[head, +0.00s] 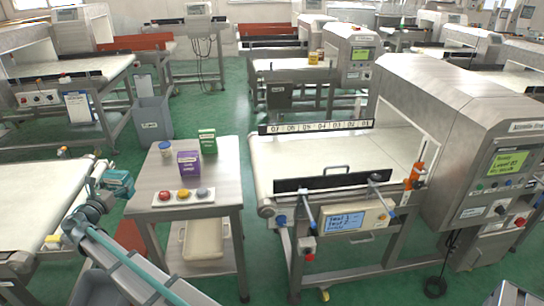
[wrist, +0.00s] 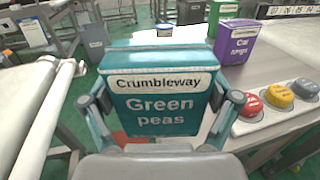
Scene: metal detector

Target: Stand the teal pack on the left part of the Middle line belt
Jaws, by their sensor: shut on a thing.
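The teal pack, labelled "Crumbleway Green peas", fills the middle of the wrist view (wrist: 155,100) and shows small at the left in the head view (head: 118,182). My gripper (wrist: 162,112) is shut on it, one finger at each side. In the head view my gripper (head: 104,192) holds the pack in the gap between the left belt and the small steel table. A white belt (head: 330,160) runs into a metal detector at the right; another white belt (head: 40,195) lies at the left. I cannot tell by a label which is the Middle line.
The steel table (head: 215,185) holds a purple pack (head: 188,164), a green pack (head: 207,141), a small jar (head: 165,148) and a button box (head: 182,196). A dark guide plate (head: 333,181) edges the right belt's near side; a numbered strip (head: 316,127) edges its far side. That belt looks clear.

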